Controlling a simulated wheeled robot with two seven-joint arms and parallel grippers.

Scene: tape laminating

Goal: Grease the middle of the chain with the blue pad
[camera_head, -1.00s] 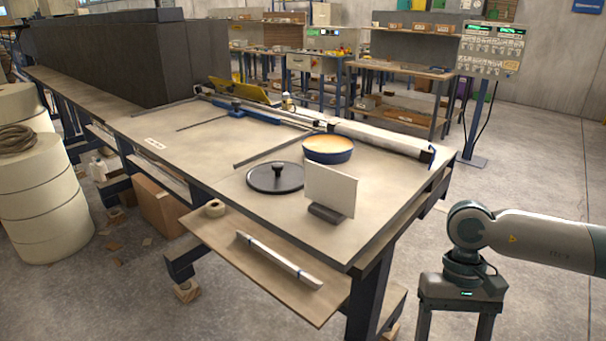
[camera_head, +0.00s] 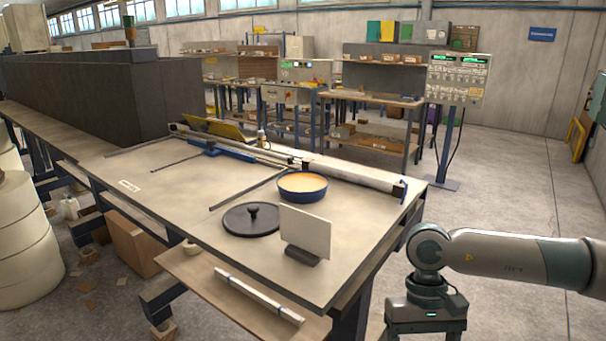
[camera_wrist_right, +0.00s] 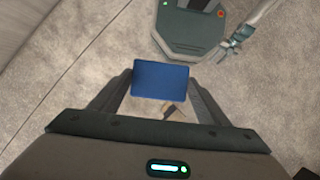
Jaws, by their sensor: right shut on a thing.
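The blue pad (camera_wrist_right: 162,80) shows in the right wrist view as a flat blue rectangle. My right gripper (camera_wrist_right: 160,90) is shut on it, one finger on each side, and holds it above the floor. In the head view my right arm is at the lower right, beside the table (camera_head: 160,205) and apart from it; its fingers and the pad do not show there. A blue dish (camera_head: 302,189) with pale orange contents stands open on the table. I cannot clearly make out a chain. My left gripper is in neither view.
A black lid (camera_head: 246,221) with a knob lies before the dish. A white card (camera_head: 306,232) stands in a dark holder nearby. A long rail (camera_head: 350,174) runs along the table's back edge. A low shelf (camera_head: 205,275) juts out in front. Floor at right is clear.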

